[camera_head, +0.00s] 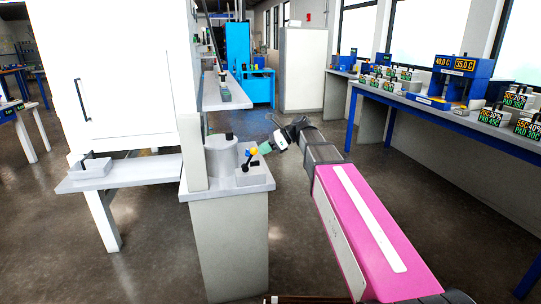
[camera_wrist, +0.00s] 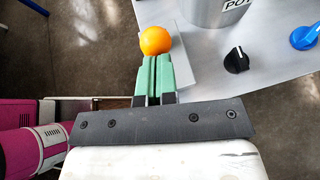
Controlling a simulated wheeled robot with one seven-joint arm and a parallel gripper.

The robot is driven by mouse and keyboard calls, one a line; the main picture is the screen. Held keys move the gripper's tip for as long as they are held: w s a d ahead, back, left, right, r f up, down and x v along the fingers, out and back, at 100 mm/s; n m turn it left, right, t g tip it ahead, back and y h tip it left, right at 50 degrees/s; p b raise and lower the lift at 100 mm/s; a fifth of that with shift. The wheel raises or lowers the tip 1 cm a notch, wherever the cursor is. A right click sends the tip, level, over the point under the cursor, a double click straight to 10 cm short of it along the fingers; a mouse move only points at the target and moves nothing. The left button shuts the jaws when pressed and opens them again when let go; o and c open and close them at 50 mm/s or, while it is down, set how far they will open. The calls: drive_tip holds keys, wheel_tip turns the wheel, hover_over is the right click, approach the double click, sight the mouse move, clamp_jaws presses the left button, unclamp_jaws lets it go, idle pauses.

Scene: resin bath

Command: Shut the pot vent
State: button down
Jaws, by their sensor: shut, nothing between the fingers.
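The pot (camera_head: 221,156) is a grey cylinder on a pale stand at centre left in the head view. Its lower wall, with part of a "POT" label, shows at the top of the wrist view (camera_wrist: 205,12). An orange ball (camera_wrist: 155,40) sits at the stand's edge beside the pot; it also shows in the head view (camera_head: 253,152). No lettering marks it as the vent, and what bears it is hidden. My gripper (camera_wrist: 155,60) has its green fingers shut together and empty. The fingertips are right at the ball; I cannot tell whether they touch it.
A black knob (camera_wrist: 236,60) and a blue knob (camera_wrist: 304,37) are on the stand top to the right in the wrist view. A large white cabinet (camera_head: 110,75) stands left of the pot. A bench (camera_head: 440,108) with labelled blocks runs along the right. Open floor lies between.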

sight(253, 149)
drive_tip(key=a+r+h, duration=0.1)
drive_tip(key=h, duration=0.1)
drive_tip(key=s+a+r+h, duration=0.1)
drive_tip(key=a, duration=0.1)
drive_tip(key=shift+t+h, duration=0.4)
drive_tip(key=shift+a+r, duration=0.1)
drive_tip(key=shift+a, duration=0.2)
drive_tip(key=shift+s+a+r, duration=0.15)
drive_tip(key=shift+a+r, duration=0.05)
drive_tip(key=shift+a, duration=0.25)
drive_tip(key=d+f+v, duration=0.1)
drive_tip(key=v, duration=1.2)
